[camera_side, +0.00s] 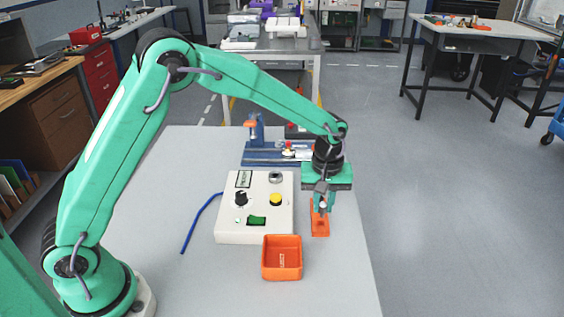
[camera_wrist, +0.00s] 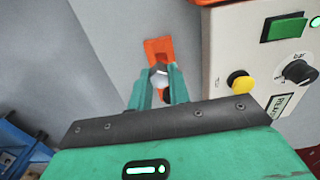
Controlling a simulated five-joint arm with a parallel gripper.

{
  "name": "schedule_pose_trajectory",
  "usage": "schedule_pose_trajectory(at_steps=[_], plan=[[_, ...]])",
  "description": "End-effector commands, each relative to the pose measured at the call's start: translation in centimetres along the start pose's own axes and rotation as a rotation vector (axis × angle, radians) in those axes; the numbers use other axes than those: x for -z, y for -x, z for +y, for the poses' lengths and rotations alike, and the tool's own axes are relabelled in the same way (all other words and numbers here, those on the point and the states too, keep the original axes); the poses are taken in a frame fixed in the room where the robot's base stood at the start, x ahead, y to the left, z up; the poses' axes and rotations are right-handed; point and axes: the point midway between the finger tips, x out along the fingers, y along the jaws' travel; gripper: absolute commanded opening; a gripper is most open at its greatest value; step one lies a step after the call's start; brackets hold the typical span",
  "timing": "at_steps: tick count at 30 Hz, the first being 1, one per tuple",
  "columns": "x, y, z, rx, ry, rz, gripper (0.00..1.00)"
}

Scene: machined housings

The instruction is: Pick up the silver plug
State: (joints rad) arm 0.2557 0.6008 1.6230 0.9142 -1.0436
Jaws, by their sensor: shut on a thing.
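My gripper (camera_side: 323,203) reaches down over an orange holder (camera_side: 320,227) at the right of the table. Its fingers are shut on the silver plug (camera_side: 323,208), which shows as a small pale grey piece between the fingertips. In the wrist view the silver plug (camera_wrist: 159,78) sits between the two green fingers, in front of the orange holder (camera_wrist: 159,50). I cannot tell whether the plug still touches the holder, as the fingers hide part of it.
A white control box (camera_side: 255,225) with knobs and a yellow button stands left of my gripper. An orange bin marked with letters (camera_side: 282,270) is in front. A blue fixture (camera_side: 262,155) stands behind. The table's right edge is close; its front right is clear.

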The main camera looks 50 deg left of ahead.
Motion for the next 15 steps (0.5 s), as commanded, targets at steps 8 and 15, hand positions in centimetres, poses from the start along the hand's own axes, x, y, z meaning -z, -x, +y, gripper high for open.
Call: schedule_pose_trajectory(at_steps=[8,15], plan=[[-5.3,3.0,0.0,0.000,-0.007,0.000,0.00],[-8.9,5.1,0.0,0.001,-0.006,-0.001,0.00]])
